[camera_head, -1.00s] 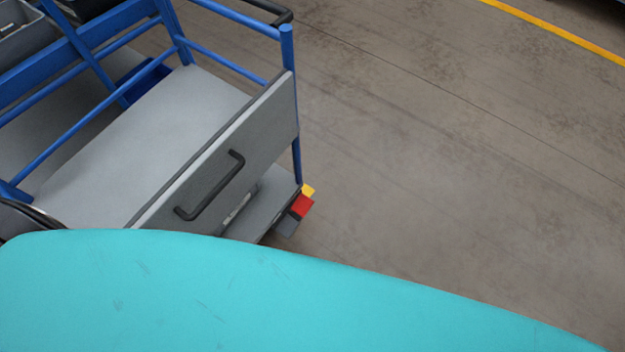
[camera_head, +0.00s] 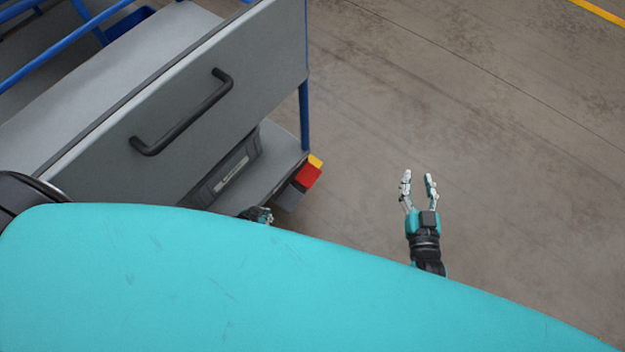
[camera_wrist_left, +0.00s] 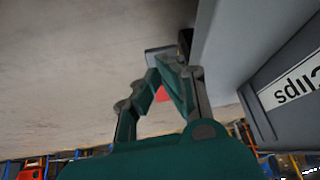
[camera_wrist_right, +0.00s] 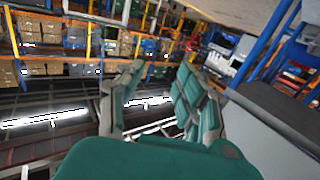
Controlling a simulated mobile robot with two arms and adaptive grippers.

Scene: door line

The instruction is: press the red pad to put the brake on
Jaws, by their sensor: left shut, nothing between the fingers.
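The red pad (camera_head: 308,176) sits at the low front right corner of a grey and blue cart, between a yellow block (camera_head: 315,161) and a grey block (camera_head: 288,198). My left gripper (camera_head: 266,214) is just left of and below the pad in the head view, apart from it and partly hidden by my turquoise body. Its fingers (camera_wrist_left: 165,62) are closed and empty in the left wrist view, where a bit of red (camera_wrist_left: 162,94) shows between them. My right gripper (camera_head: 418,180) is open and empty over the floor, right of the pad.
The cart's grey front panel (camera_head: 190,115) carries a black handle (camera_head: 185,115). Under it, a grey labelled bin (camera_head: 225,175) stands on the lower shelf (camera_head: 275,160). A blue post (camera_head: 304,115) rises near the pad. The floor to the right is clear.

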